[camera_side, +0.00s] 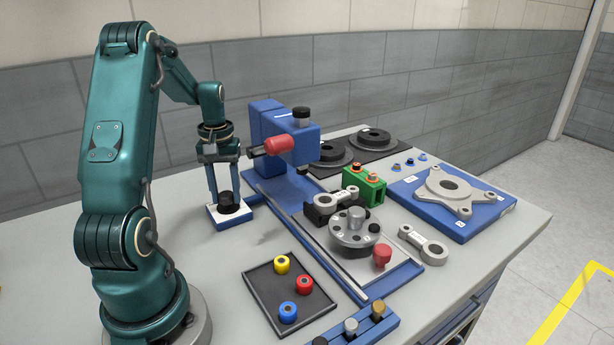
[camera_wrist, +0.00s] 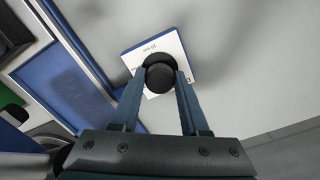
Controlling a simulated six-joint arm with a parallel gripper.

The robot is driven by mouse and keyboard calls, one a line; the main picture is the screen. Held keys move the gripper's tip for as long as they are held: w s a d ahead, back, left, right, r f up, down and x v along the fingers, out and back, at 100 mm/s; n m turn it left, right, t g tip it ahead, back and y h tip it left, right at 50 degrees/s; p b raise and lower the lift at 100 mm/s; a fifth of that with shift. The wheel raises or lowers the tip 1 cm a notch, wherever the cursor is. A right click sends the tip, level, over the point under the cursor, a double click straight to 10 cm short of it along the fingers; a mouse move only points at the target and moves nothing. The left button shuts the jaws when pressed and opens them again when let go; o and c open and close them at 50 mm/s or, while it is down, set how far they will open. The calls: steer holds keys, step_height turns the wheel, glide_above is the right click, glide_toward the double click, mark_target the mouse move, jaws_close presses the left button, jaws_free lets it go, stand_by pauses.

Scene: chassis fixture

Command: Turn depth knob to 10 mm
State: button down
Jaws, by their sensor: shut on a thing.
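The depth knob is a round black knob (camera_side: 228,201) on a small blue box with a white top plate (camera_side: 217,213), on the table just right of my arm's upper column. My gripper (camera_side: 228,196) points down over it, with a finger on each side. In the wrist view the knob (camera_wrist: 160,79) sits between the fingertips of my gripper (camera_wrist: 161,74), which are shut on it. Small print shows on the white plate (camera_wrist: 140,57) beyond the knob. The knob's pointer and its setting cannot be read.
A blue press-like fixture with a red handle (camera_side: 279,145) stands close to the right of my gripper. A black tray (camera_side: 262,306) with coloured rings lies in front. A grey round turret (camera_side: 354,235) stands on the plate at the middle. Table around the knob box is clear in front.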

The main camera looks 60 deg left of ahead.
steer(key=shift+w+a, duration=0.1)
steer(key=shift+n, duration=1.7)
steer(key=shift+n, duration=0.3)
steer(key=n, duration=0.3)
steer(key=shift+n, duration=1.7)
